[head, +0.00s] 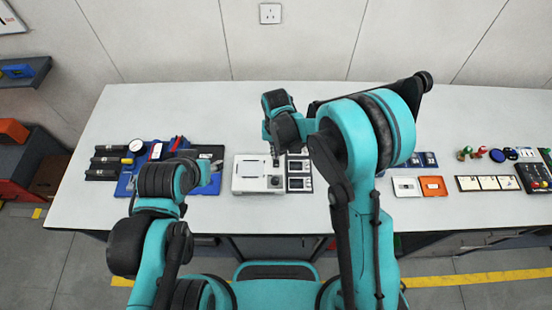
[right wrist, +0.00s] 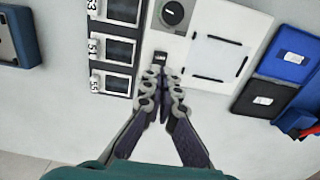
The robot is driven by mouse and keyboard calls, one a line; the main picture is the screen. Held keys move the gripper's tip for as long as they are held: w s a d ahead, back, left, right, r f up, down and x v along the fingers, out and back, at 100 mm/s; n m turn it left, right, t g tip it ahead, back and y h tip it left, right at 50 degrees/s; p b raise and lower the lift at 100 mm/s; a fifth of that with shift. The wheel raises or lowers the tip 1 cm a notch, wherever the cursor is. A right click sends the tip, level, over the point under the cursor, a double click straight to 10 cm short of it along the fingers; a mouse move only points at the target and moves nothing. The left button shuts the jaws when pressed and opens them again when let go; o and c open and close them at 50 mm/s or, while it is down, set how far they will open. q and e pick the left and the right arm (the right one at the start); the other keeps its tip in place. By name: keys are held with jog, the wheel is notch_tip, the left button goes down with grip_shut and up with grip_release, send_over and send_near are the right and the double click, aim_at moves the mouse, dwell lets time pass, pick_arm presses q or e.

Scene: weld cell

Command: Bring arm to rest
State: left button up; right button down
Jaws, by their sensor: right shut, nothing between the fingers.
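My right gripper (head: 276,161) reaches over the table to the right part of a white box-shaped device (head: 246,184). In the right wrist view the two fingers (right wrist: 161,71) are shut together with nothing between them. Their tips are at a small dark switch or slot on the white device (right wrist: 229,22), below a round dark knob (right wrist: 172,14). I cannot tell whether they touch it. My left arm is bent over the left part of the table; its gripper cannot be made out.
A panel with dark numbered windows (right wrist: 112,50) stands beside the device. A blue mat (head: 125,187) with tools lies left on the table (head: 150,105). White and orange trays (head: 433,186), several labelled cards and small parts lie right. The back of the table is mostly clear.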

jog(key=shift+r, duration=0.75)
jog(key=s+d+r+t+b, duration=0.2)
jog(key=s+d+r+b, duration=0.15)
jog(key=d, duration=0.25)
jog(key=s+d+r+t+b, duration=0.2)
jog(key=s+d+r+b, duration=0.1)
jog(key=d+b, duration=0.2)
jog(key=s+d+f+t+b, duration=0.3)
jog(key=s+d+b, duration=0.3)
jog(key=s, duration=0.3)
jog(key=shift+d+f, duration=0.2)
jog(key=shift+d, duration=0.2)
jog(key=shift+s, duration=0.1)
